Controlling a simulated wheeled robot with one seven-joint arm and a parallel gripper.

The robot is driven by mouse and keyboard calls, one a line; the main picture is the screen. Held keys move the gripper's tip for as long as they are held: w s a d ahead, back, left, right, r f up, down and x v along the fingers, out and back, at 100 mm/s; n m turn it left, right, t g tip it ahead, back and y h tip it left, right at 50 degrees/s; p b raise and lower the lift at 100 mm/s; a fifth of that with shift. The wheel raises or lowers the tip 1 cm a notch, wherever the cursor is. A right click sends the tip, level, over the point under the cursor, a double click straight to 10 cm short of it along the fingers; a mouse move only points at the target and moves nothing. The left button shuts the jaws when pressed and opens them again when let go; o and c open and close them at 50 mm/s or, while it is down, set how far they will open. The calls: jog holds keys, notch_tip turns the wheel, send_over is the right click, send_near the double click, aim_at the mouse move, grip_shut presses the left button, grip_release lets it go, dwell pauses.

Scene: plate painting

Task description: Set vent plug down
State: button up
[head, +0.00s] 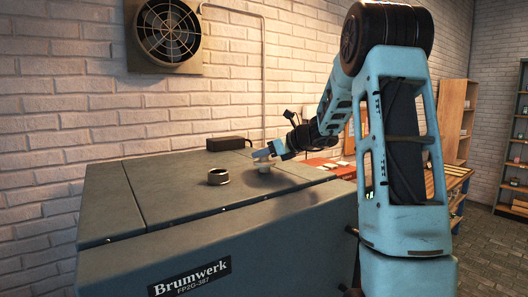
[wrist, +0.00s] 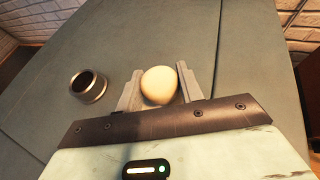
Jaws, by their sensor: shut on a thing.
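The vent plug (wrist: 160,85) is a pale, rounded piece between the two fingers of my gripper (wrist: 160,84) in the wrist view. My gripper is shut on it. In the head view the plug (head: 264,167) shows as a small light shape below my gripper (head: 262,157), over the top of the grey-green Brumwerk machine (head: 215,247). I cannot tell whether the plug touches the surface. A short metal ring-shaped neck with a dark opening (head: 218,177) stands on the machine top, left of my gripper; it also shows in the wrist view (wrist: 88,86).
A dark box (head: 229,143) lies at the back of the machine top near the brick wall. A fan vent (head: 168,33) hangs on the wall. A wooden table (head: 452,178) stands behind my arm at right. The machine top around the neck is clear.

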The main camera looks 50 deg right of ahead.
jog(key=shift+f, duration=0.1)
jog(key=o, duration=1.1)
jog(key=shift+c, duration=0.2)
jog(key=shift+r, duration=0.2)
jog(key=shift+s, duration=0.3)
jog(key=b+v, duration=0.3)
jog(key=v, duration=0.8)
jog(key=shift+s, duration=0.2)
jog(key=shift+d+r, duration=0.1)
